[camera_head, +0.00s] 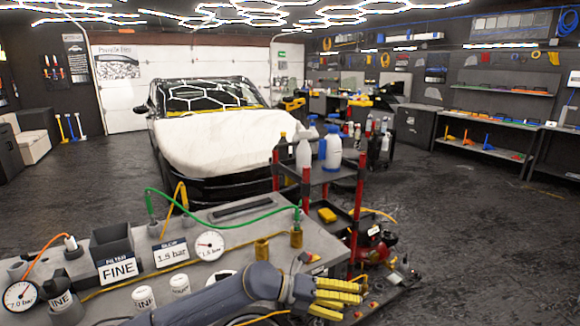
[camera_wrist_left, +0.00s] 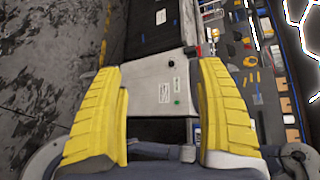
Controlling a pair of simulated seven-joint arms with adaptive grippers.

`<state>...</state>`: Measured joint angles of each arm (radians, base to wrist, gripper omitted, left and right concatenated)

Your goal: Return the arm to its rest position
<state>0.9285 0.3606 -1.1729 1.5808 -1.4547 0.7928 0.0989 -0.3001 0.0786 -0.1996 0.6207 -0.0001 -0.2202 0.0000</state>
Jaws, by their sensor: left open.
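My left arm comes in along the bottom of the head view, and its gripper (camera_head: 340,296) with yellow ribbed fingers is at the front right corner of the grey workbench (camera_head: 232,205). In the left wrist view the two yellow fingers (camera_wrist_left: 160,110) stand wide apart with nothing between them. Behind the gap, at a distance, is a pale cabinet-like surface with small labels (camera_wrist_left: 160,85). My right gripper is in neither view.
The bench holds a FINE filter box (camera_head: 117,268), a 1.5 bar gauge (camera_head: 209,245) and a green hose (camera_head: 240,222). A cart (camera_head: 318,176) with spray bottles stands behind, a red compressor (camera_head: 374,248) beside it. A car (camera_head: 205,140) is further back. Dark floor (camera_head: 480,240) at right is clear.

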